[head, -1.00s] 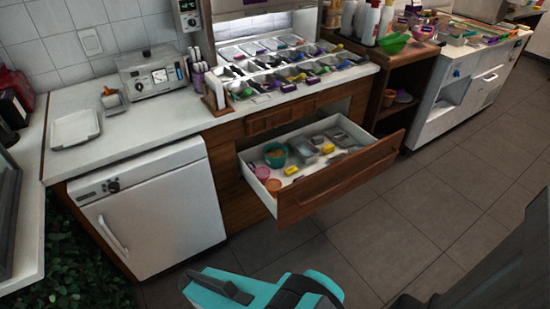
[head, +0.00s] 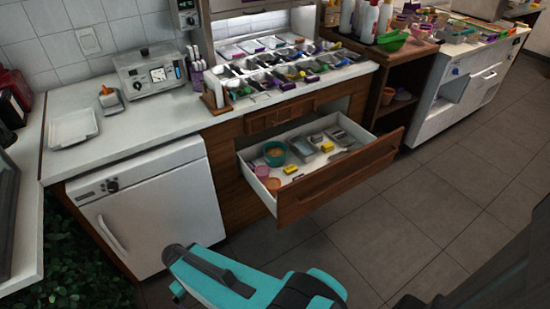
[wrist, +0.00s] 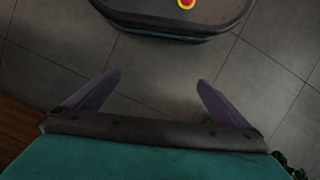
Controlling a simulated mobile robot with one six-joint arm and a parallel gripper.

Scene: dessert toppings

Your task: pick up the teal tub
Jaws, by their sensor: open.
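The teal tub (head: 275,153) is a round teal container with orange-brown contents. It stands in the left part of the open drawer (head: 330,185) in the head view. My gripper is open and empty in the wrist view (wrist: 158,92), its two dark fingers spread over the grey floor. In the head view my teal arm shows at the bottom, in front of and below the drawer, well apart from the tub; the fingertips cannot be made out there. The tub is not in the wrist view.
The drawer also holds a pink cup (head: 262,171), an orange cup (head: 273,184), yellow blocks (head: 327,147) and grey metal tins (head: 299,147). A topping rack (head: 275,70) stands on the counter above. A white appliance (head: 150,205) is left of the drawer. Open floor (head: 400,225) lies right.

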